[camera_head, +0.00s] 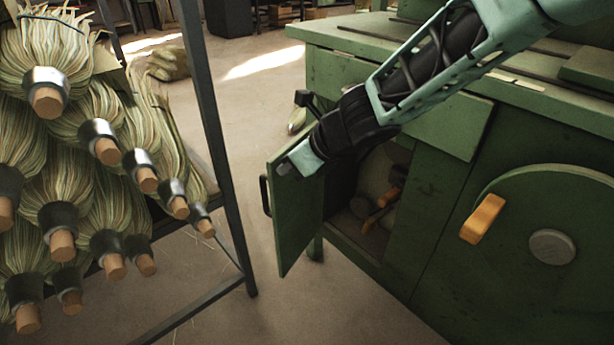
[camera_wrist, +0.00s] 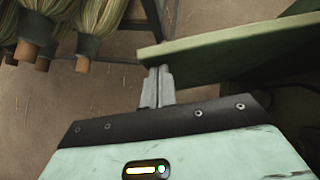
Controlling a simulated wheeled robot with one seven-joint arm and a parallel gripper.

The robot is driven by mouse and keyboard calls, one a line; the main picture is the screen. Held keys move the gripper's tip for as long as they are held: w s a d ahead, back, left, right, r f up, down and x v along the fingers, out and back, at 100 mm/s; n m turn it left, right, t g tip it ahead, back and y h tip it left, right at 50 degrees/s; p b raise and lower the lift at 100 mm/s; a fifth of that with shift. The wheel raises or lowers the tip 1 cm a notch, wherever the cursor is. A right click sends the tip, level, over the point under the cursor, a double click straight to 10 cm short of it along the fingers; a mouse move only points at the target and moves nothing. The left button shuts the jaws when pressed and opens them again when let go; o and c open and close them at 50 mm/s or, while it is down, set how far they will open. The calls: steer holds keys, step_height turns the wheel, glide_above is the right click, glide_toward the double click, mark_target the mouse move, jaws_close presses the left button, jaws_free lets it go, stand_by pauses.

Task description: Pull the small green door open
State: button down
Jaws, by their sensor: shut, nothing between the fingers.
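The small green door (camera_head: 293,220) stands swung well open from the green cabinet in the head view, with a dark handle (camera_head: 265,195) on its outer face. In the wrist view the door (camera_wrist: 235,50) shows edge-on as a green slab. My gripper (camera_head: 287,171) is at the door's upper edge in the head view. In the wrist view my gripper's fingers (camera_wrist: 157,72) are together, with nothing between them, and their tips are right by the door's free end. I cannot tell whether they touch it. The open compartment (camera_head: 370,205) holds orange-handled items and a pale rounded object.
A dark metal rack (camera_head: 213,130) with several straw brooms (camera_head: 90,125) stands at the left, close to the door's swing. The green machine (camera_head: 450,230) fills the right, with a round cover and an orange handle (camera_head: 482,219). Bare floor (camera_head: 300,310) lies below the door.

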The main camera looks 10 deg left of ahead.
steer(key=w+a+m+t+h+p, duration=0.1)
steer(key=w+a+m+t+h, duration=0.1)
steer(key=a, duration=0.6)
steer(key=shift+w+a+m+t, duration=0.15)
steer(key=shift+w+m+t, duration=0.45)
steer(key=shift+m, duration=0.7)
steer(key=shift+w, duration=0.1)
